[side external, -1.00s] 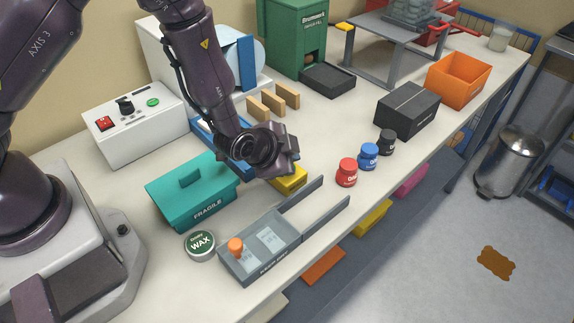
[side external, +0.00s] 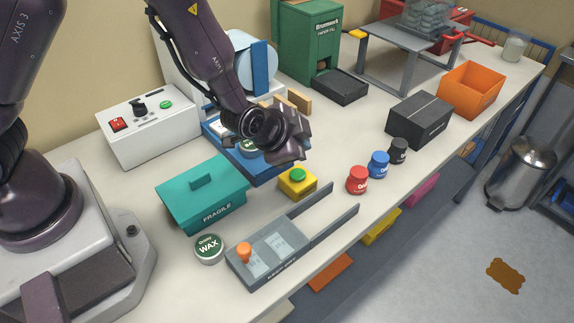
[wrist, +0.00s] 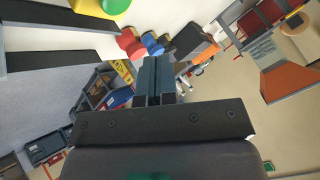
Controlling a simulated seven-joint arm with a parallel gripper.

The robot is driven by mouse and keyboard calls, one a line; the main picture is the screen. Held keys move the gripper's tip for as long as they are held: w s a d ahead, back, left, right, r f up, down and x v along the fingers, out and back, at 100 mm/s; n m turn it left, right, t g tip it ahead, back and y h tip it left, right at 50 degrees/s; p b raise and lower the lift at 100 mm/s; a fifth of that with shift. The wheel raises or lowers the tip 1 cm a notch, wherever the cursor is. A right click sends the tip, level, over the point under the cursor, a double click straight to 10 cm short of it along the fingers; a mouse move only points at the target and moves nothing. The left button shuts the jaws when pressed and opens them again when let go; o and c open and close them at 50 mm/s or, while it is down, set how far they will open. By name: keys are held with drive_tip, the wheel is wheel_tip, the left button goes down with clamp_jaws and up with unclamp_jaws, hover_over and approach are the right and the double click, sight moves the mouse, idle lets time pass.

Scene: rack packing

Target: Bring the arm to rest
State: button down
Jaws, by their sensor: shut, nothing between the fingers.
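My gripper (side external: 292,148) hangs in the air over the bench, above and behind the yellow box with a green button (side external: 298,182). In the wrist view the two fingers (wrist: 155,82) are pressed together with nothing between them. The blue tray (side external: 268,170) lies behind and left of my gripper, partly hidden by it, with a round tin (side external: 249,149) in it.
A teal FRAGILE box (side external: 203,196), a WAX tin (side external: 209,249) and a grey fixture with rails (side external: 268,254) stand in front. Red (side external: 358,179), blue (side external: 378,164) and black (side external: 398,151) jars stand right, near the bench edge. A black box (side external: 420,120) lies beyond.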

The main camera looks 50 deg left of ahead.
drive_tip(key=s+d+r+n+g+h, duration=0.1)
drive_tip(key=s+r+n+g+h, duration=0.15)
drive_tip(key=s+g, duration=0.45)
drive_tip(key=s+a+r+n+t, duration=0.1)
drive_tip(key=s+a+r, duration=0.2)
drive_tip(key=s+r, duration=0.2)
drive_tip(key=s+a+r+n+t+y, duration=0.1)
drive_tip(key=s+a+r+n, duration=0.1)
drive_tip(key=s+r, duration=0.3)
drive_tip(key=s+a+r+n+t, duration=0.1)
drive_tip(key=s+a+r, duration=0.3)
drive_tip(key=r, duration=0.6)
drive_tip(key=shift+s+a+r+n+y, duration=0.35)
drive_tip(key=shift+s+r, duration=0.05)
drive_tip(key=shift+s, duration=0.25)
